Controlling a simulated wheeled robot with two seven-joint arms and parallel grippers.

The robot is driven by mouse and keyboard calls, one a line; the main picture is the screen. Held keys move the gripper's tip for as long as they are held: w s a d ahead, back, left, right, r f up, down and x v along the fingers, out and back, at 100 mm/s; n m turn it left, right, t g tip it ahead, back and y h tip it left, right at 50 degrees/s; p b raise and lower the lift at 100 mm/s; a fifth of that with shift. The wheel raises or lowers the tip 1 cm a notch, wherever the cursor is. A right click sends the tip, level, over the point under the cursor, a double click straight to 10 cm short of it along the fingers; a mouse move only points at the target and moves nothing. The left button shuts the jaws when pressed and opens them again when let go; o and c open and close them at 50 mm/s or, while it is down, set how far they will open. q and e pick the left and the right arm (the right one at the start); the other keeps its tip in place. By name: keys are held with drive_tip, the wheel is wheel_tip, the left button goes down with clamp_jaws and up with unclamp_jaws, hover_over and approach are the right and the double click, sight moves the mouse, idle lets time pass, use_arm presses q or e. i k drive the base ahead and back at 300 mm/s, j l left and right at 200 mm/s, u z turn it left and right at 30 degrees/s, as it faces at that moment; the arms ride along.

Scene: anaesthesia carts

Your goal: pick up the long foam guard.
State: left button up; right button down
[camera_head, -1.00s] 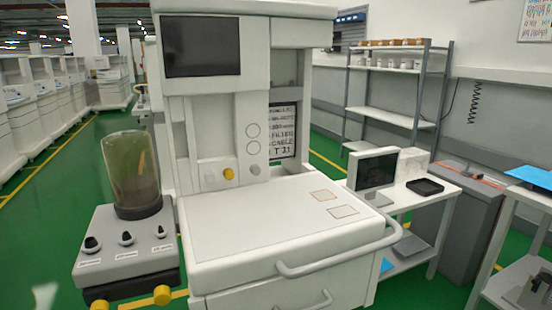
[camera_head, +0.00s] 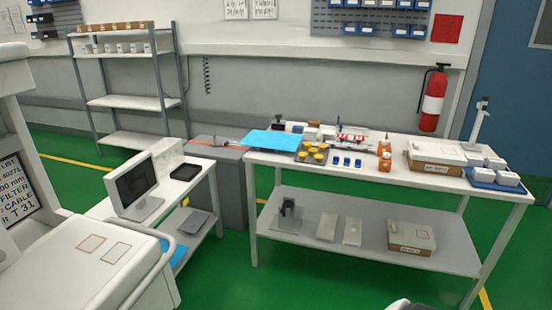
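I cannot make out a long foam guard for certain in the head view. The white workbench (camera_head: 300,172) on the right carries many small items, too small to tell apart fully. Among them are a flat blue sheet (camera_head: 271,141), several yellow-topped pieces (camera_head: 312,154), and a narrow orange-and-white piece (camera_head: 385,155). Neither of my grippers shows. Only a white rounded shape, cut off by the bottom edge, shows at the lower right, and I cannot tell what it is.
The anaesthesia cart (camera_head: 75,275) stands at the left. A small table with a monitor (camera_head: 143,187) and black tray (camera_head: 186,172) is beside it. The workbench's lower shelf (camera_head: 285,228) holds boxes and flat pieces. Green floor in front of the bench is clear.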

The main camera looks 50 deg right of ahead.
sight(327, 229)
drive_tip(key=z, duration=2.05)
drive_tip(key=i+z, duration=0.15)
drive_tip(key=z, duration=0.45)
